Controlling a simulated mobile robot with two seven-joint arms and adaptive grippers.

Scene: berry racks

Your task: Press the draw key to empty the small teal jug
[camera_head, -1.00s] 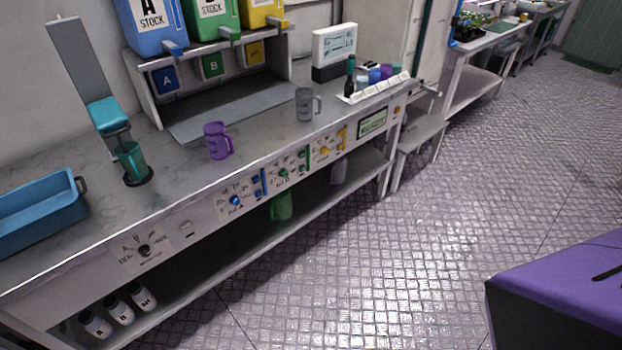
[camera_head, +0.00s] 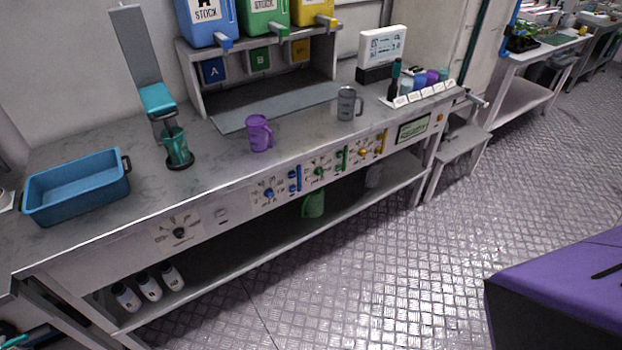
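The small teal jug (camera_head: 176,147) stands on a round dark base on the bench, under a teal-headed stand (camera_head: 157,99) with a tall grey back plate. Its contents cannot be made out. On the bench's front panel below are a dark dial (camera_head: 180,232) and a small pale key (camera_head: 221,214); the lettering is too small to read, so I cannot tell which control is the draw key. Neither of my grippers is in view.
A blue tray (camera_head: 78,188) sits at the left. A purple jug (camera_head: 260,134) and a grey jug (camera_head: 347,104) stand on the bench. Coloured dials and keys (camera_head: 317,171) line the panel further right. White bottles (camera_head: 148,286) are on the lower shelf. The floor (camera_head: 400,270) in front is clear.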

